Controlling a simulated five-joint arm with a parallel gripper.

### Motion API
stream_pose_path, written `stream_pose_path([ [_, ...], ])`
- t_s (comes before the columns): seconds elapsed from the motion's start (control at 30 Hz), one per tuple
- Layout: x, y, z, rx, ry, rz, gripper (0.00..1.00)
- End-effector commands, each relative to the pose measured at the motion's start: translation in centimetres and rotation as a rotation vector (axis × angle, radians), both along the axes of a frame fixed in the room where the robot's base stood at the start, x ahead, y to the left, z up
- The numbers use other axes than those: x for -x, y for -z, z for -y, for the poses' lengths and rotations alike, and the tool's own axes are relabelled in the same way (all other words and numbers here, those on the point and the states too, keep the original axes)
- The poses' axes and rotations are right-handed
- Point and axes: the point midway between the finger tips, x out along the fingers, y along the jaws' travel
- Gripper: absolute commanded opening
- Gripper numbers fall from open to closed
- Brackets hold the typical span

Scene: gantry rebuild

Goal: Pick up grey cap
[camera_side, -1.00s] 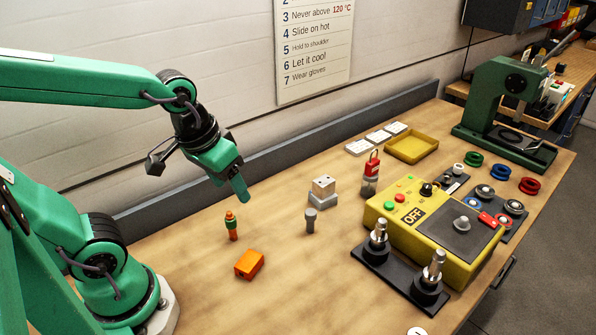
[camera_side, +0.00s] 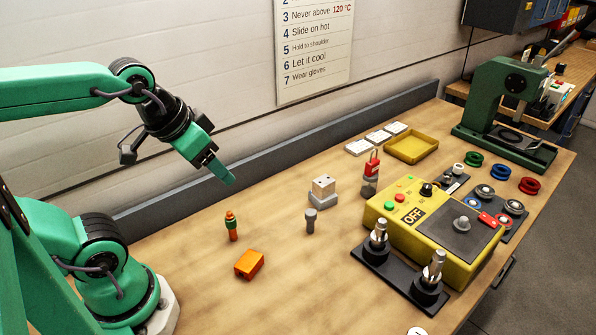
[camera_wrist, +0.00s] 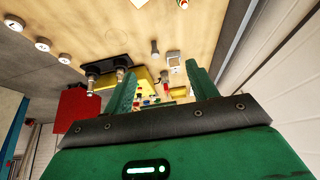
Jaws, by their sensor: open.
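The likely grey cap is a small upright grey piece with a wider round head (camera_side: 311,220), standing on the wooden bench in front of the white block. It also shows in the wrist view (camera_wrist: 154,47), upper middle, beyond the fingers. My green gripper (camera_side: 222,172) hangs in the air above the bench, up and left of the grey piece and well apart from it. In the wrist view, its two fingers (camera_wrist: 161,65) are spread with nothing between them.
An orange block (camera_side: 249,264) and an orange-green peg (camera_side: 231,225) stand left of the grey piece. A white block (camera_side: 323,190) is just behind it. The yellow control box (camera_side: 450,235) and a black stand with two metal posts (camera_side: 398,277) are to the right.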

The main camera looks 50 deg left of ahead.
Motion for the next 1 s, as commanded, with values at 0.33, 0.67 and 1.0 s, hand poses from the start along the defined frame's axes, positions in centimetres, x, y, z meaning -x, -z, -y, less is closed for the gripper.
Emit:
stream_pose_path([
  [0.33,0.0,0.0,0.0,0.0,0.0,0.0,0.52],
  [0.67,-0.3,0.0,0.0,0.001,0.0,-0.007,0.52],
  [1.0,-3.4,0.3,0.3,0.001,0.012,-0.081,0.52],
])
